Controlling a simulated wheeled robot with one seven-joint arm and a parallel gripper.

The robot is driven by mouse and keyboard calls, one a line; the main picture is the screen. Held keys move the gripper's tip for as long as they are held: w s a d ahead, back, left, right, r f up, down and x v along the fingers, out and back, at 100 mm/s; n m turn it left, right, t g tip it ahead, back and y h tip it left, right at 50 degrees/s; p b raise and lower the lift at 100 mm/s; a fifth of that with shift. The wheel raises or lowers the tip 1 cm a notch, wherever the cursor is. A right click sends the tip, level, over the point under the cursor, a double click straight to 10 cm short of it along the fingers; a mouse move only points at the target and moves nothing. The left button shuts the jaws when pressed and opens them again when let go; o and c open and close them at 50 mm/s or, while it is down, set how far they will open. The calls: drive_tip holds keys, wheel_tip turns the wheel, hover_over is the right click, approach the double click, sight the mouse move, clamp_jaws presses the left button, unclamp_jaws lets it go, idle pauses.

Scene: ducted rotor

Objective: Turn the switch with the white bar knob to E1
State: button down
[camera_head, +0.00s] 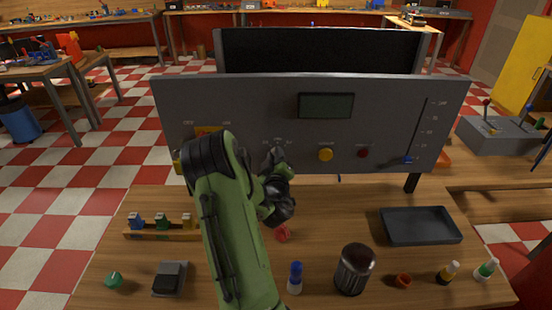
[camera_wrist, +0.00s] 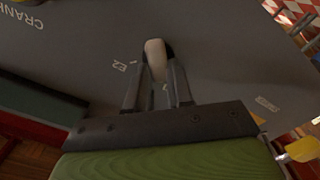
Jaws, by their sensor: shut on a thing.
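The white bar knob (camera_wrist: 155,53) shows in the wrist view at upper middle, between the fingertips of my gripper (camera_wrist: 158,66). My gripper is shut on the knob, with one finger on each side. The bar stands nearly upright in that picture. The label E2 (camera_wrist: 120,66) and a short tick lie just left of the knob. I cannot see an E1 label in the wrist view.
A dark display (camera_head: 326,105) is above. A black tray (camera_head: 420,239), a dark jar (camera_head: 354,270) and small bottles stand on the table.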

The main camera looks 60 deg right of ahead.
drive_tip(key=shift+n, duration=0.5)
drive_tip(key=c, duration=1)
unclamp_jaws()
